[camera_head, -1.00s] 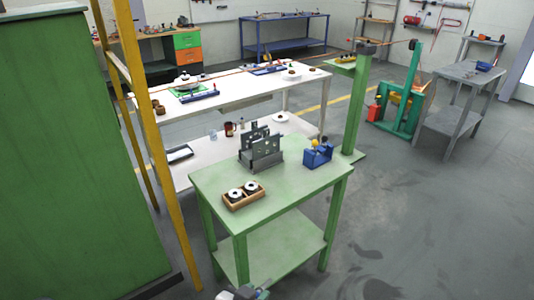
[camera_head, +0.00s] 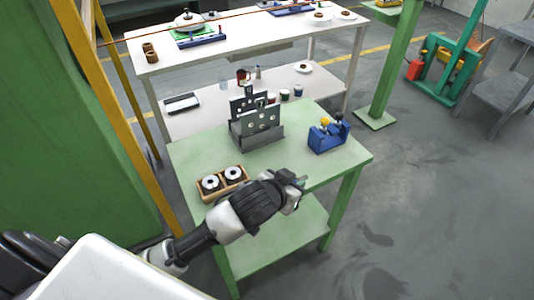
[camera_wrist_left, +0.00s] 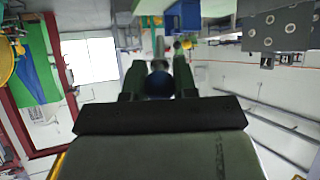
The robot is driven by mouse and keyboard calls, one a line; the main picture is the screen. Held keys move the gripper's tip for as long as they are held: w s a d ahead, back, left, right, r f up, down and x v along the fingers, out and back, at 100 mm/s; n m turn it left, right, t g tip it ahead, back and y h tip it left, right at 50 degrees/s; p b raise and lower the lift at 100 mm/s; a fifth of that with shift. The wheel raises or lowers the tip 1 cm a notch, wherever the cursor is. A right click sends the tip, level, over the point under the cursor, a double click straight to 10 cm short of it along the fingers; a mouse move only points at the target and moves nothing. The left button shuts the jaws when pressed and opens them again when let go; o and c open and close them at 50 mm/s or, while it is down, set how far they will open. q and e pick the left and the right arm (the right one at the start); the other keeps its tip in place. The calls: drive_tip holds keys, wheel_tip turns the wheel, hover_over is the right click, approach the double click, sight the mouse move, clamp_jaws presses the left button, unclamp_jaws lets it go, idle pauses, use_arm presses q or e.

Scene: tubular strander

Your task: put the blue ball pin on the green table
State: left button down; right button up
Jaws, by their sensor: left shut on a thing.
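The green table (camera_head: 320,173) stands in the middle of the head view. My left arm comes in from the lower left, and my left gripper (camera_head: 298,184) is over or near the table's front edge; its exact height is unclear. In the left wrist view, the left gripper (camera_wrist_left: 159,80) is shut on the blue ball pin (camera_wrist_left: 158,85). The blue ball shows between the fingers, and the rest of the pin is mostly hidden. In the head view, the pin cannot be made out clearly. My right gripper is not in view.
On the table are a blue holder (camera_head: 329,138) with a yellow ball (camera_head: 325,121), a grey bracket with upright plates (camera_head: 260,125), and a wooden tray (camera_head: 212,196) with two spools. The right front tabletop is bare. A yellow post (camera_head: 100,95) stands left.

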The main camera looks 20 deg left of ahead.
use_arm(q)
drive_tip(key=shift+w+r, duration=0.15)
drive_tip(key=shift+w, duration=0.7)
drive_tip(key=w+a+f, duration=0.2)
drive_tip(key=a, duration=0.1)
drive_tip(key=w+a+f, duration=0.2)
drive_tip(key=a, duration=0.1)
drive_tip(key=w+a+f+p, duration=0.1)
drive_tip(key=w+a+f, duration=0.1)
drive_tip(key=a, duration=0.1)
drive_tip(key=shift+w+a+f, duration=0.15)
drive_tip(key=shift+w+f, duration=0.1)
drive_tip(key=shift+f, duration=0.15)
wheel_tip(320, 180, down, 4)
drive_tip(key=shift+a+r+p, duration=0.1)
drive_tip(key=shift+r+p, duration=0.05)
drive_tip(key=shift+p, duration=0.2)
drive_tip(key=shift+f, duration=0.25)
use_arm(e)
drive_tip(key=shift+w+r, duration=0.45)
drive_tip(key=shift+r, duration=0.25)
use_arm(q)
drive_tip(key=shift+f, duration=0.15)
drive_tip(key=c, duration=0.9)
unclamp_jaws()
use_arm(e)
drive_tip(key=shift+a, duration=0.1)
